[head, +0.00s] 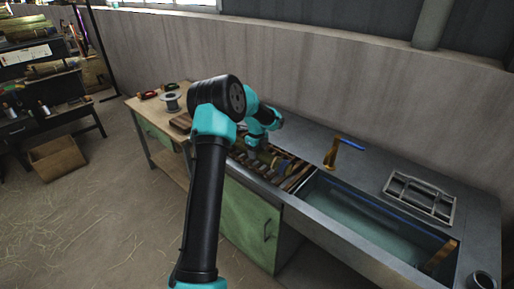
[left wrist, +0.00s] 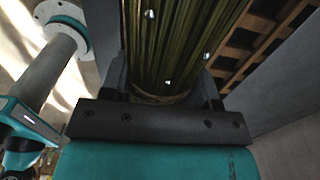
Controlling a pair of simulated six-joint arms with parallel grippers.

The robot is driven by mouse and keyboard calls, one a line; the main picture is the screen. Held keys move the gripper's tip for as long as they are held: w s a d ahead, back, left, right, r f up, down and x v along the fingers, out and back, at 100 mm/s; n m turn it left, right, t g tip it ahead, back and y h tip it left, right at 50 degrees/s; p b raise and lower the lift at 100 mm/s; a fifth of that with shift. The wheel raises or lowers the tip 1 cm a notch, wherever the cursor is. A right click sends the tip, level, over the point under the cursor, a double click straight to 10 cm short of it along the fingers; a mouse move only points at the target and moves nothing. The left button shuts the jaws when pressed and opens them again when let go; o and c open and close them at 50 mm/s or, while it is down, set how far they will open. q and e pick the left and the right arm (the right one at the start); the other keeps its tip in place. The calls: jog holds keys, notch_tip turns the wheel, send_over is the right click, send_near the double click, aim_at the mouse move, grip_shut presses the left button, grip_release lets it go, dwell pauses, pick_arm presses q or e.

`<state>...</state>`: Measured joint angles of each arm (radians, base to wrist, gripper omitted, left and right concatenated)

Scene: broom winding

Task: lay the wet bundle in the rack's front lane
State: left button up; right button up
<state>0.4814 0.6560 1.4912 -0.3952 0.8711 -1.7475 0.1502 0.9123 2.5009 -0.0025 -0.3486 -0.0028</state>
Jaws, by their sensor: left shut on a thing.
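My left gripper (head: 258,150) is low over the slatted wooden rack (head: 298,181), at its back left part. In the left wrist view, the gripper (left wrist: 170,92) is shut on the wet bundle (left wrist: 175,45), a thick sheaf of green-yellow stalks with shiny spots, running away from the camera between the fingers. A pale band crosses its near end. Wooden slats of the rack show at the right in that view (left wrist: 262,38). In the head view the bundle is hard to make out behind my arm, so I cannot tell its lane or contact. My right gripper is out of sight.
A water-filled trough (head: 365,222) lies right of the rack, with a wooden piece (head: 442,256) at its right end. A blue-handled tool (head: 350,144) and grey tray (head: 420,198) are on the counter. A wooden table with a spool (head: 170,102) stands left.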

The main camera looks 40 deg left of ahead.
pick_arm(q)
jog(key=shift+f, duration=1.8)
jog(key=o, duration=1)
jog(key=shift+o, duration=0.2)
jog(key=shift+r, duration=0.1)
notch_tip(320, 180, up, 17)
jog(key=shift+r, duration=0.15)
jog(key=shift+a, duration=0.1)
